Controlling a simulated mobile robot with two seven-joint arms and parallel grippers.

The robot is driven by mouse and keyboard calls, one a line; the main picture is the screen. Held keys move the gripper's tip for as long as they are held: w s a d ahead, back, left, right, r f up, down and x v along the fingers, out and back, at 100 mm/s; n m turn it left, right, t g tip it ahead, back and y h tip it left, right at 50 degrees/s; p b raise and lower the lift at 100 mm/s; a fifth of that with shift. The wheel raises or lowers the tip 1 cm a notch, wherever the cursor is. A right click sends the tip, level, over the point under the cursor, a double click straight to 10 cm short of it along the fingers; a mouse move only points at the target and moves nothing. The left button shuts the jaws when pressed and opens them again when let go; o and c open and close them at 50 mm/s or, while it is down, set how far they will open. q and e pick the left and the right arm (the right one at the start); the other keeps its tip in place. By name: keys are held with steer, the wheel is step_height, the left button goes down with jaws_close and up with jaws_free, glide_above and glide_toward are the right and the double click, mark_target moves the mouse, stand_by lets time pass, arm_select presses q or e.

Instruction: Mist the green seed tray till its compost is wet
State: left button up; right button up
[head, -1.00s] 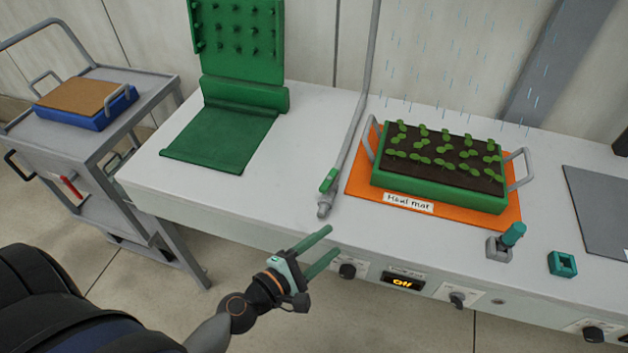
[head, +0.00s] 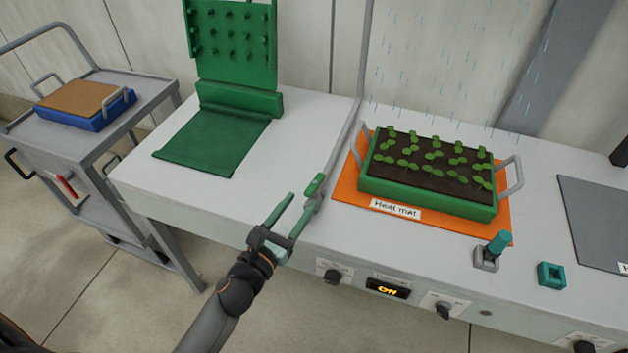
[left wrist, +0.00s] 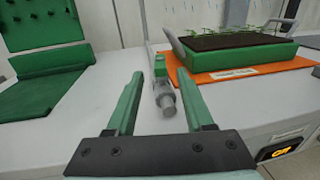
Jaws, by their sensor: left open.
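The green seed tray (head: 425,202) sits on the orange heat mat, filled with dark brown compost (head: 430,180) and rows of seedlings. It also shows in the left wrist view (left wrist: 245,55). Thin blue droplet streaks (head: 450,85) show above and behind it. A grey pipe (head: 347,130) comes down left of the tray and carries a green valve lever (head: 315,186) near its lower end. My left gripper (head: 302,199) is open at that end. In the left wrist view the lever (left wrist: 159,67) and grey nozzle (left wrist: 167,103) appear between its fingers. My right gripper is not in view.
The orange heat mat (head: 350,190) lies on the white bench, with a display (head: 388,288) reading Off and knobs on the front. A teal-topped holder (head: 490,252) and teal block (head: 551,275) stand right. A trolley with a blue tray (head: 88,110) stands left.

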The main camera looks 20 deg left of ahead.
mark_target(315, 183)
arm_select(q)
steer(key=w, duration=0.2)
steer(key=w+d, duration=0.1)
steer(key=w, duration=0.4)
steer(key=shift+w+d, duration=0.25)
steer(key=shift+w, duration=0.1)
steer(key=shift+c, duration=0.2)
jaws_close()
